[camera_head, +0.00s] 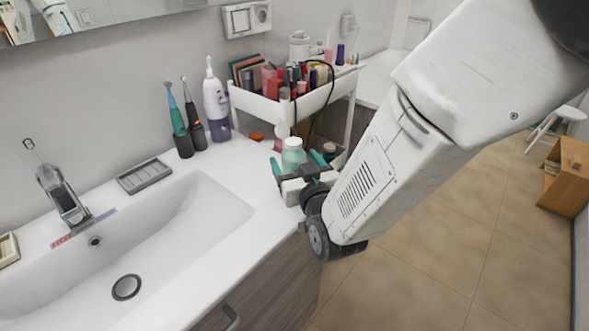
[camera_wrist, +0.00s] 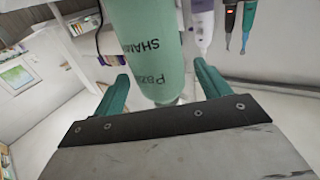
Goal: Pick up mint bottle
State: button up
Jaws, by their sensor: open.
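The mint bottle (camera_head: 293,153) stands at the right end of the white counter, partly hidden by my gripper in the head view. In the wrist view the mint bottle (camera_wrist: 148,45) is large, with dark lettering reading "SHAM", and shows between my fingers. My gripper (camera_head: 301,170) has teal fingers, one on each side of the bottle. In the wrist view my gripper (camera_wrist: 160,85) is open, with a gap showing between the bottle and each finger.
A white cosmetics cart (camera_head: 289,103) full of small items stands behind the bottle. A white and purple bottle (camera_head: 216,100) and two electric toothbrushes (camera_head: 186,125) stand further left. The sink (camera_head: 150,235) lies at left. The counter's right edge is close to my gripper.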

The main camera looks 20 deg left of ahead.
jog(key=x, duration=0.3)
jog(key=shift+w+a, duration=0.15)
jog(key=shift+w, duration=0.05)
jog(key=shift+c, duration=0.2)
jog(key=c, duration=1)
jog(key=shift+r, duration=0.15)
